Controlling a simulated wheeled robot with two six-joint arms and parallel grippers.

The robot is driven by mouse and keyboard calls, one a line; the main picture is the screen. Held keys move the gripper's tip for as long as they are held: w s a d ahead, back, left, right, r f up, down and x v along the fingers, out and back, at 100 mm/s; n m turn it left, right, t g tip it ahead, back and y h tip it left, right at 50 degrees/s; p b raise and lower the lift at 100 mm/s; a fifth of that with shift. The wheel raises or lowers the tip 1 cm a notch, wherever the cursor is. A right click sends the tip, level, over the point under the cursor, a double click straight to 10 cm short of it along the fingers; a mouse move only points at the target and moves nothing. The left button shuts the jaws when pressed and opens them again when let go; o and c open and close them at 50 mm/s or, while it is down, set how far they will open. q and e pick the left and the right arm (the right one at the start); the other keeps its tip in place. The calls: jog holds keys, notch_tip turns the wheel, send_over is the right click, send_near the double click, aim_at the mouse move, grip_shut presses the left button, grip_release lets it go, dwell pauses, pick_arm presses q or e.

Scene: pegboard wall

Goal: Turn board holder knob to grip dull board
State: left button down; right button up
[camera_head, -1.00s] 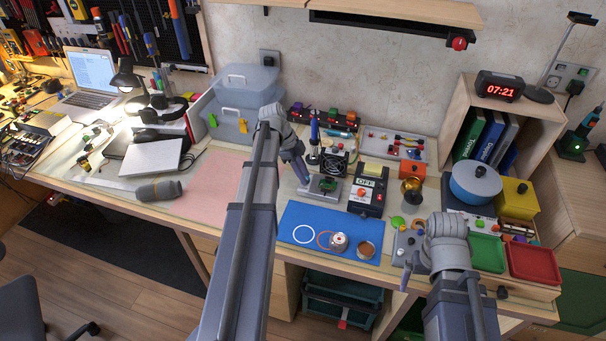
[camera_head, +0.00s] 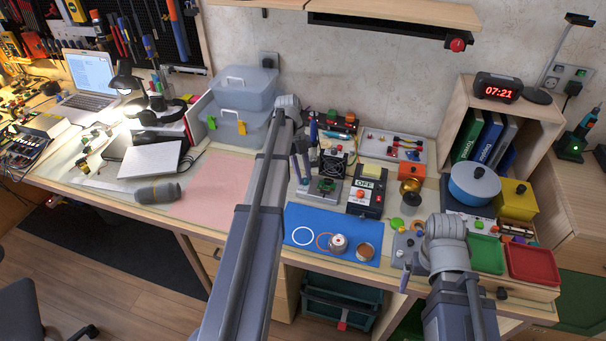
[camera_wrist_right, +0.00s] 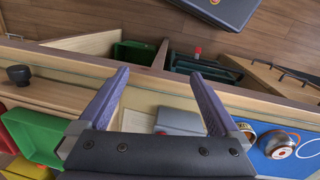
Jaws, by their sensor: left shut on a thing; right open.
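The board holder (camera_head: 322,195) stands on the bench behind the blue mat, with a small green board (camera_head: 326,185) in it. My left gripper (camera_head: 302,180) points down at the holder's left side. Its two purple fingers are close together, shut on what appears to be the holder's knob, which is too small and covered to make out. My right gripper (camera_wrist_right: 167,78) is open and empty in the right wrist view, above the bench's front edge. In the head view its fingers (camera_head: 404,281) are partly hidden by its wrist.
The blue mat (camera_head: 345,255) holds rings and a small round tin (camera_head: 338,244). A black fan (camera_head: 333,163) stands behind the holder and a box marked OFF (camera_head: 368,197) is to its right. Green (camera_head: 486,254) and red (camera_head: 533,264) trays lie to the right. The pink mat (camera_head: 212,187) is clear.

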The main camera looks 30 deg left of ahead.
pick_arm(q)
jog(key=shift+m, duration=0.4)
jog(key=c, duration=0.7)
grip_release()
jog(key=shift+o, duration=0.2)
jog(key=shift+r, duration=0.1)
jog(key=p+v, duration=0.7)
jog(key=shift+r, duration=0.25)
jog(key=shift+w+a, duration=0.1)
jog(key=shift+w, duration=0.05)
